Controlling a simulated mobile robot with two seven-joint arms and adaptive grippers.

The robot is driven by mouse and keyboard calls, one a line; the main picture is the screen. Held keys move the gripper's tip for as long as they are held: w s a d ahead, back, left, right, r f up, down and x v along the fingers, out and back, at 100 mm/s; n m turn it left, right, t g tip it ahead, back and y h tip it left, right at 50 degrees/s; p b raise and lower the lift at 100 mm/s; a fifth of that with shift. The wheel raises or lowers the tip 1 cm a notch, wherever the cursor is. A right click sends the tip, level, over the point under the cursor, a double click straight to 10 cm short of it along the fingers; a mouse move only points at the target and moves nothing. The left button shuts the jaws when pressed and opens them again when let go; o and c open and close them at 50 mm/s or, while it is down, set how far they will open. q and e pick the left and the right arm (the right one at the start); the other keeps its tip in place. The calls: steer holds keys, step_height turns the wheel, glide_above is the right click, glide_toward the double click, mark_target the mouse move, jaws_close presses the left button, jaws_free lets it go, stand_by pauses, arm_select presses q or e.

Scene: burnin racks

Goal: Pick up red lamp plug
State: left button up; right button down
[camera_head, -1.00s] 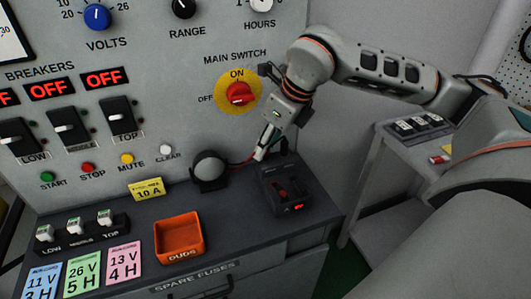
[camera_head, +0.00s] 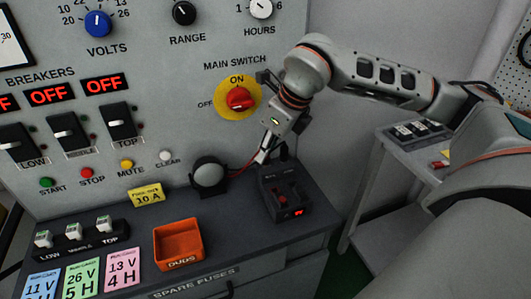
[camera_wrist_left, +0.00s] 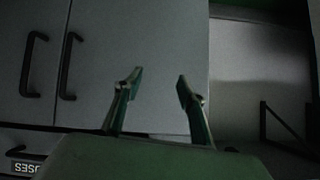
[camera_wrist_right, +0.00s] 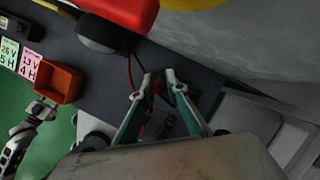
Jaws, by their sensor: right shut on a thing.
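My right gripper (camera_head: 262,158) is just above the back of a small black box (camera_head: 288,198) on the bench. In the right wrist view its fingertips (camera_wrist_right: 160,80) are close together on a small red plug (camera_wrist_right: 158,88), mostly hidden between them. A red lead (camera_head: 238,168) runs from the round grey lamp (camera_head: 209,174) to the fingertips. A dark lead lies beside it in the right wrist view. I cannot tell whether the plug touches the box. My left gripper (camera_wrist_left: 158,85) is open and empty in front of grey cabinet doors, outside the head view.
The panel with the red main switch (camera_head: 239,98) rises close behind the gripper. An orange duds tray (camera_head: 178,243), a yellow 10 A card (camera_head: 146,195) and a fuse block (camera_head: 76,237) stand to the left. A side table (camera_head: 405,137) is at right.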

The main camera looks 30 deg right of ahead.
arm_select(q)
steer(key=shift+w+d+r+p, duration=0.1)
steer(key=shift+r+p, duration=1.25)
steer(key=shift+r, duration=0.15)
arm_select(e)
step_height(320, 180, up, 19)
steer(key=shift+r, duration=0.15)
